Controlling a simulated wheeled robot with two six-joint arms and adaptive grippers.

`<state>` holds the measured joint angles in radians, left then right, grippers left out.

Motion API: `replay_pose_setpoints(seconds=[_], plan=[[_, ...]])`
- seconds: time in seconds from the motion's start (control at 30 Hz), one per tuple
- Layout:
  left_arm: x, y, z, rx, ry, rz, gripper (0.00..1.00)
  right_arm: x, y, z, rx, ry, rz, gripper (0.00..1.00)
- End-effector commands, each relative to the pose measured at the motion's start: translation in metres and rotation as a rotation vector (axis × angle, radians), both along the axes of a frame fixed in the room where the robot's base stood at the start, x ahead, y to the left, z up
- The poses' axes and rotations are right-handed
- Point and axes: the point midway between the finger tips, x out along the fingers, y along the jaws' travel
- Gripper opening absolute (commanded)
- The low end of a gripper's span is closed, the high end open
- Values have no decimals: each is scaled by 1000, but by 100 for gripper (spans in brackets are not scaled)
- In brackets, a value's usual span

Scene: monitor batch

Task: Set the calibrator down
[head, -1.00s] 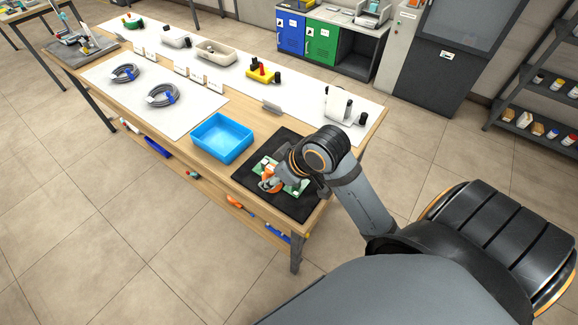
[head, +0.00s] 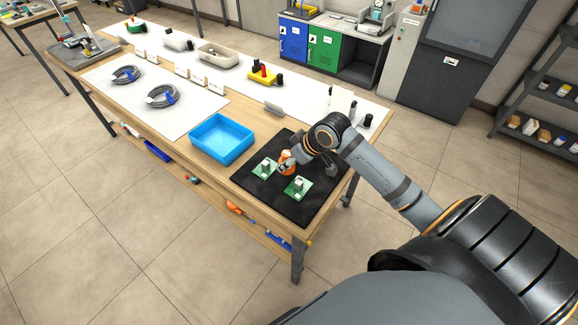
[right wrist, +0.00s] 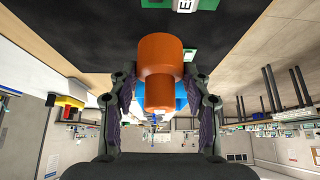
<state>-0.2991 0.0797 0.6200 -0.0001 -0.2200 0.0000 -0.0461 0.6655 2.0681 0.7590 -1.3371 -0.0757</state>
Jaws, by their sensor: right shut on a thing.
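The orange cylindrical calibrator (head: 286,157) is over the black mat (head: 262,190), behind and between two green boards, the left one (head: 264,168) and the right one (head: 298,188). My right gripper (head: 291,160) is shut on it. In the right wrist view the calibrator (right wrist: 160,50) sits between the two dark fingers of my right gripper (right wrist: 160,82), its wide end toward the mat. I cannot tell whether it touches the mat. My left gripper is not in view.
An empty-looking blue tray (head: 221,139) stands left of the mat on the wooden table. White and black items (head: 342,105) stand at the table's back right. Coiled cables (head: 161,95) lie on a white sheet farther left.

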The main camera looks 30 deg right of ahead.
Motion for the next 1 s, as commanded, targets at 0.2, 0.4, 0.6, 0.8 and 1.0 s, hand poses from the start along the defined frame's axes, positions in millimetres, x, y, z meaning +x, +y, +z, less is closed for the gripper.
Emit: replay_pose_setpoints(seconds=[0.2,0.4,0.6,0.8,1.0], plan=[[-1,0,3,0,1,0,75,0,0,-31,3,2,-1,14],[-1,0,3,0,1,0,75,1,0,-32,0,0,0,14],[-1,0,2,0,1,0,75,0,-1,-35,0,1,-1,58],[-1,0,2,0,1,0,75,0,-1,-34,0,1,-1,71],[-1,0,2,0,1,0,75,0,-1,-33,0,1,0,71]])
